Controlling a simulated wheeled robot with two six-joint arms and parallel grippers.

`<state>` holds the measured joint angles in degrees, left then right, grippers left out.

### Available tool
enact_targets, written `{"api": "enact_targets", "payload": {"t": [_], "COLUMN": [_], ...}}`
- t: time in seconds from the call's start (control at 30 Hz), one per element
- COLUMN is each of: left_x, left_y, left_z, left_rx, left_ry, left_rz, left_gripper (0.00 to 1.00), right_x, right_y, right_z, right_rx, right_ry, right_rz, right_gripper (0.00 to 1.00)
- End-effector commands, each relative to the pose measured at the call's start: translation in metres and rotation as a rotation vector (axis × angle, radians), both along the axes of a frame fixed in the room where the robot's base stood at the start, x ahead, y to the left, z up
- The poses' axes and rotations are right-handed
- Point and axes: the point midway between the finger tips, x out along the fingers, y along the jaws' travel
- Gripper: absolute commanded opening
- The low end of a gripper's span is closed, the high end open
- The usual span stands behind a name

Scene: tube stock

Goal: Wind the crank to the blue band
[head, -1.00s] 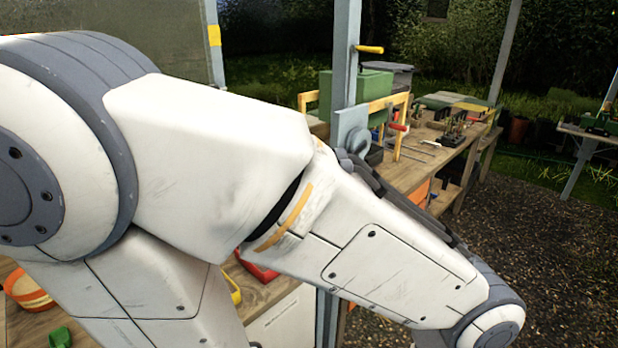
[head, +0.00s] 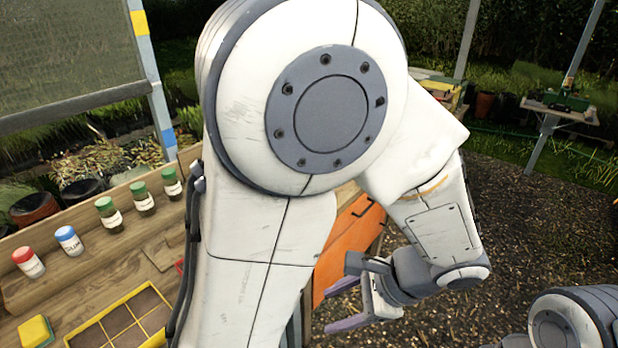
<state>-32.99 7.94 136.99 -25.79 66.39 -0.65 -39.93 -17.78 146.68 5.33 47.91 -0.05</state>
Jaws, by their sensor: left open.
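The bar meets a light post (head: 152,72) below the yellow band (head: 139,22) and above the blue band (head: 168,137). The crank does not show; my left arm covers the middle of the view. My left gripper (head: 332,307) is open and empty, its purple-grey fingers pointing left in front of an orange cabinet front. My right gripper is not in view.
A wooden bench at the left holds a red-capped jar (head: 29,262), a blue-capped jar (head: 69,241), several green-capped jars, a yellow divided tray (head: 118,318) and a yellow sponge (head: 36,331). The orange cabinet front (head: 338,248) is behind my gripper. Gravel at right is open.

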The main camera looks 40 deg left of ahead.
Motion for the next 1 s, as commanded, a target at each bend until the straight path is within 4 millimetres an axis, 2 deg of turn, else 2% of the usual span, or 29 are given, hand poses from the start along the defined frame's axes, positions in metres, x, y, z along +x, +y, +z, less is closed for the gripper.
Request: {"api": "enact_targets", "payload": {"t": [0.03,0.1,0.2,0.3,0.4,0.5,0.67,1.0], "left_x": [0.016,0.040,0.075,0.106,0.128,0.141,0.147,0.150], "left_y": [0.023,0.051,0.080,0.097,0.105,0.108,0.121,0.182], "left_z": [0.013,0.024,0.039,0.047,0.050,0.051,0.053,0.054], "left_rx": [0.139,0.318,0.540,0.709,0.823,0.886,0.911,0.906], "left_ry": [0.065,0.135,0.218,0.277,0.311,0.327,0.334,0.336], "left_rz": [-0.044,-0.118,-0.223,-0.313,-0.381,-0.421,-0.436,-0.434], "left_gripper": [0.62,0.62,0.62,0.62,0.62,0.62,0.62,0.62], "right_x": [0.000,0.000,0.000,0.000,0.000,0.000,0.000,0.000], "right_y": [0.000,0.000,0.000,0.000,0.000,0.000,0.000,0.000], "right_z": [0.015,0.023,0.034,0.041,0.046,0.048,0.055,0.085], "right_rx": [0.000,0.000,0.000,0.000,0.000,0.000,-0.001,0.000], "right_ry": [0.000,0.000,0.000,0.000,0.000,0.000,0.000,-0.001], "right_rz": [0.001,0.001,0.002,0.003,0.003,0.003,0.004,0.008], "right_gripper": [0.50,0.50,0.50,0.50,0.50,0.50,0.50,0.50]}}
